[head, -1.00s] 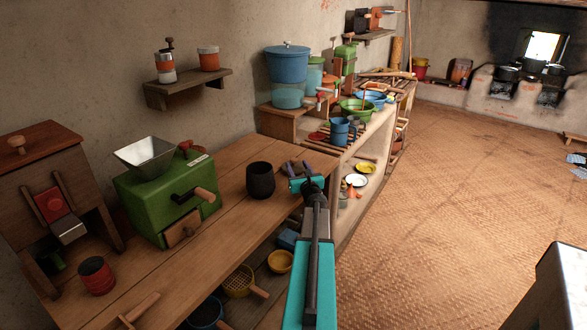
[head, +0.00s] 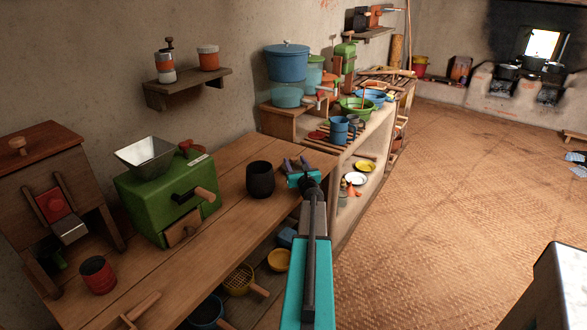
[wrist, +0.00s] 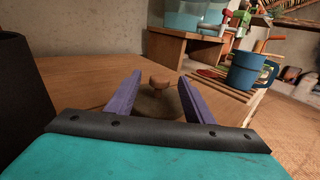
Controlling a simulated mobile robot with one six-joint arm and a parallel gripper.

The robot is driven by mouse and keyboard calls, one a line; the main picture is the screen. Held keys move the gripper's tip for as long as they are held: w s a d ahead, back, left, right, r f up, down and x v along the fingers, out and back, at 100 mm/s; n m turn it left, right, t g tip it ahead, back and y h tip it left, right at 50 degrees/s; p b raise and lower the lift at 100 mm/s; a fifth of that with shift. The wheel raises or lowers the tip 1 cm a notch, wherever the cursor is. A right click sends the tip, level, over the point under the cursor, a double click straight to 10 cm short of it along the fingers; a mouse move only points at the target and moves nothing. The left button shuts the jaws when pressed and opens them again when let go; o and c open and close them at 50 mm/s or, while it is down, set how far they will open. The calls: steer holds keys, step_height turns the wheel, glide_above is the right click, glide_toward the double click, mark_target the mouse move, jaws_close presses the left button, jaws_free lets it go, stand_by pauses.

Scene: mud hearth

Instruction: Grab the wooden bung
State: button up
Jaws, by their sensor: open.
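The wooden bung (wrist: 159,82) is a small tan, rounded knob on the wooden bench, seen in the wrist view. It shows between and beyond the two purple fingers of my gripper (wrist: 160,77), which are apart with nothing held. In the head view my gripper (head: 296,161) points away from me, low over the bench to the right of a dark cup (head: 260,180). I cannot make out the bung in the head view; my gripper seems to hide it.
The dark cup also stands close on the left in the wrist view (wrist: 16,95). A blue mug (wrist: 251,70) stands on a slatted rack ahead to the right. A green mill (head: 165,205) stands on the bench (head: 205,255).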

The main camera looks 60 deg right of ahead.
mark_target(295, 169)
steer(key=c, duration=1.1)
steer(key=shift+r, duration=0.1)
steer(key=shift+c, duration=0.2)
steer(key=shift+r, duration=1.45)
steer(key=shift+s+a+r, duration=0.15)
steer(key=shift+a+r, duration=0.05)
steer(key=shift+r, duration=0.05)
steer(key=w+a+r+b+v, duration=0.1)
steer(key=b+v, duration=0.1)
steer(key=v, duration=1.3)
steer(key=shift+a+r+b, duration=0.2)
steer(key=shift+a+b, duration=0.2)
